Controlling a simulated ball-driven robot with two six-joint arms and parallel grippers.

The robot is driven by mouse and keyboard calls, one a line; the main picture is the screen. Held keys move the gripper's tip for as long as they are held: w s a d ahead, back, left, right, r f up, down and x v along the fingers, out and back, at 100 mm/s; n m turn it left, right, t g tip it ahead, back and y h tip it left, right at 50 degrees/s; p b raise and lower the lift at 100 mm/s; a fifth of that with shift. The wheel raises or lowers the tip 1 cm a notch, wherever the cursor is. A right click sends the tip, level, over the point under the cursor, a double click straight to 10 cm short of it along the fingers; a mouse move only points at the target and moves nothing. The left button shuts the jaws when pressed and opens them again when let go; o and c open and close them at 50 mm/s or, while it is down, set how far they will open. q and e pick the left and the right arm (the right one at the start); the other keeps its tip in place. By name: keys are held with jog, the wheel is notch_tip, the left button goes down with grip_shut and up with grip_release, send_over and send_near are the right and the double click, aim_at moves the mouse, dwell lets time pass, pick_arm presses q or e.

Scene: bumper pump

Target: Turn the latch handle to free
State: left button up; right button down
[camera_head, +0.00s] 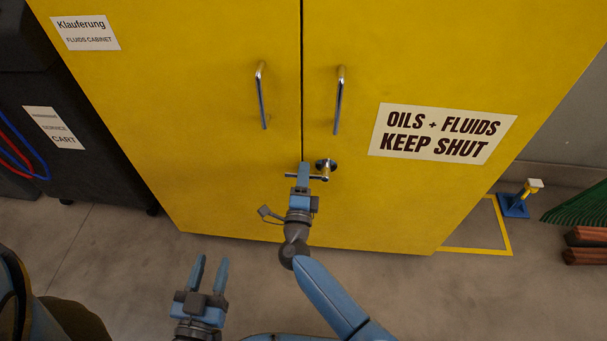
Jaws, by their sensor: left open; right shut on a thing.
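The latch handle (323,169) is a small metal T-shaped piece on the right door of the yellow cabinet (220,180), just right of the seam and below the door pulls. Its crossbar lies roughly level. My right gripper (304,172) is shut on the left part of the crossbar, and its fingers hide some of it. My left gripper (209,272) is open and empty, in front of the cabinet at the lower left, with its fingers pointing up in the picture. Both cabinet doors are shut.
Two vertical metal pulls, the left pull (262,95) and the right pull (339,100), stand out above the latch. A dark service cart (75,135) is at left. A blue stand (514,205) and a green broom head (580,205) are at right. The floor before the cabinet is clear.

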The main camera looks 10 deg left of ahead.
jog(key=c, duration=1.1)
grip_release()
jog(key=s, duration=0.3)
jog(key=s+f+p, duration=0.1)
jog(key=s, duration=0.3)
jog(key=s+f, duration=0.1)
jog(key=s, duration=0.2)
jog(key=shift+s, duration=0.3)
